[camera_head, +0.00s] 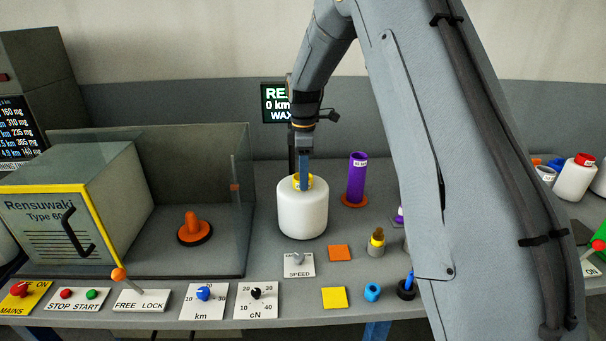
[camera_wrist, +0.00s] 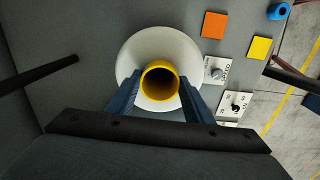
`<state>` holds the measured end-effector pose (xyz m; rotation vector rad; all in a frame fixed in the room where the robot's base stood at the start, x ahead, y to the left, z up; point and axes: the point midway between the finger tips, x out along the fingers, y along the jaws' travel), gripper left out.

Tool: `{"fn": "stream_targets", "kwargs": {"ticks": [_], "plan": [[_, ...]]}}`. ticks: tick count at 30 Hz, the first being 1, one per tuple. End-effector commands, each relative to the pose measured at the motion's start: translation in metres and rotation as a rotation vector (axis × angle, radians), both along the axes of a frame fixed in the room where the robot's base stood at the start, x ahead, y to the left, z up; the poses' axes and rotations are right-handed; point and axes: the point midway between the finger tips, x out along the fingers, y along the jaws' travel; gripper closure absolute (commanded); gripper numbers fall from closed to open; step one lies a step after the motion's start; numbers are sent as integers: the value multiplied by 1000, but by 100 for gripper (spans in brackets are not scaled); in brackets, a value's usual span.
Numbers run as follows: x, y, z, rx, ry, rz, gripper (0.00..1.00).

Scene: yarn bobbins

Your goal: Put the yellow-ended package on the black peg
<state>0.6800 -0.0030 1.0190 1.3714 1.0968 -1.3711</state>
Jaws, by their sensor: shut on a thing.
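The yellow-ended package is a white bobbin (camera_head: 302,212) with a yellow tube end on top, standing upright in the middle of the bench. My gripper (camera_head: 303,182) comes down from above and is shut on the yellow tube end. In the wrist view the white package (camera_wrist: 140,55) shows from above, with my gripper's fingers (camera_wrist: 160,80) on both sides of its yellow tube. I cannot tell whether its bottom touches the bench. No all-black peg shows clearly; a blue pin on a black base (camera_head: 406,292) stands beside my arm, which hides part of the bench.
An orange peg on a dark disc (camera_head: 195,230) stands inside a clear guard at left. A purple tube (camera_head: 357,178) on an orange base stands right of the package. Knobs, switches and an orange square (camera_head: 340,253) line the front.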

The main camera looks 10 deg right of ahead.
Motion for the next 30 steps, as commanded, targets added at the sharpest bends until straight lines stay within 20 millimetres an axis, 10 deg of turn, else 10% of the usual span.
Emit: {"fn": "stream_targets", "kwargs": {"ticks": [4, 5, 8, 19, 30], "plan": [[1, 0, -1, 0, -3, 0, 100], [1, 0, 0, 0, -3, 0, 48], [1, 0, -1, 0, -3, 0, 31], [0, 0, 2, 0, -1, 0, 31], [2, 0, 58, 0, -4, 0, 31]]}}
